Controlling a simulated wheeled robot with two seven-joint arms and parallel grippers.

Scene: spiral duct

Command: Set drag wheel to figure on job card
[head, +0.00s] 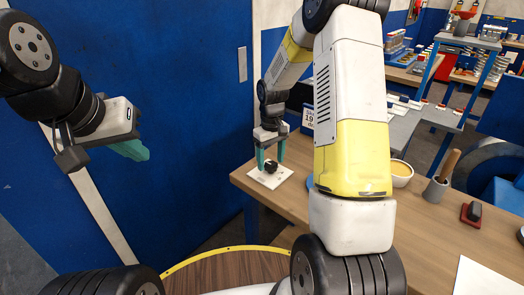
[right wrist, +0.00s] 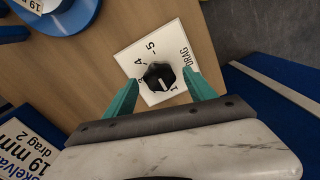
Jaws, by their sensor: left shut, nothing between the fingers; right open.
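The drag wheel is a black knob (head: 270,166) on a square white plate (head: 262,180) at the table's left corner. In the right wrist view the knob (right wrist: 158,77) carries a white mark that appears to point toward the 1. The plate (right wrist: 130,58) shows "DRAG" and numerals including 4 and 5. The job card (right wrist: 28,152) reads "19 mm" and "drag 2"; in the head view it (head: 308,117) is partly hidden by my arm. My right gripper (head: 271,156) is open, teal fingers on either side of the knob. My left gripper (head: 135,150) is shut and empty, in the air.
A bowl (head: 401,173), a grey holder (head: 435,191) with a wooden handle and a small red-based item (head: 471,213) stand on the wooden table (head: 420,235). A blue disc (right wrist: 68,15) lies near the plate. A blue wall stands at the left.

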